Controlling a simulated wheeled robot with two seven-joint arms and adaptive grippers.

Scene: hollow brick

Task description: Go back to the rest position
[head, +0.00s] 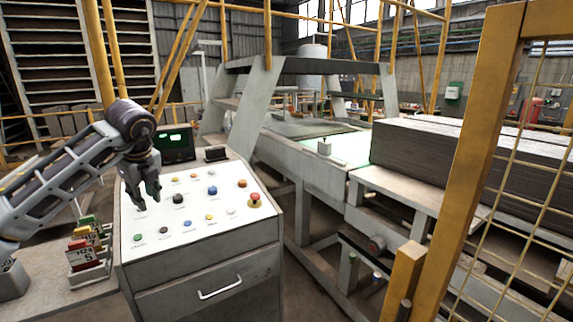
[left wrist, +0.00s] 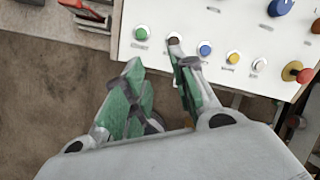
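My left gripper (head: 148,200) hangs above the left part of the control panel (head: 222,225), its fingers pointing down. In the left wrist view its two green-padded fingers (left wrist: 160,90) are apart with nothing between them. The fingertips show close to the panel's front edge, near a green button (left wrist: 141,33) and a dark button (left wrist: 174,40). I cannot tell whether a finger touches the panel. My right gripper is in neither view.
A rack of coloured cards (head: 86,245) stands on a side table left of the panel. A red knob on a yellow base (head: 254,200) sits at the panel's right. A conveyor (head: 310,160) with stacked dark slabs (head: 470,160) and a yellow fence post (head: 480,150) stand to the right.

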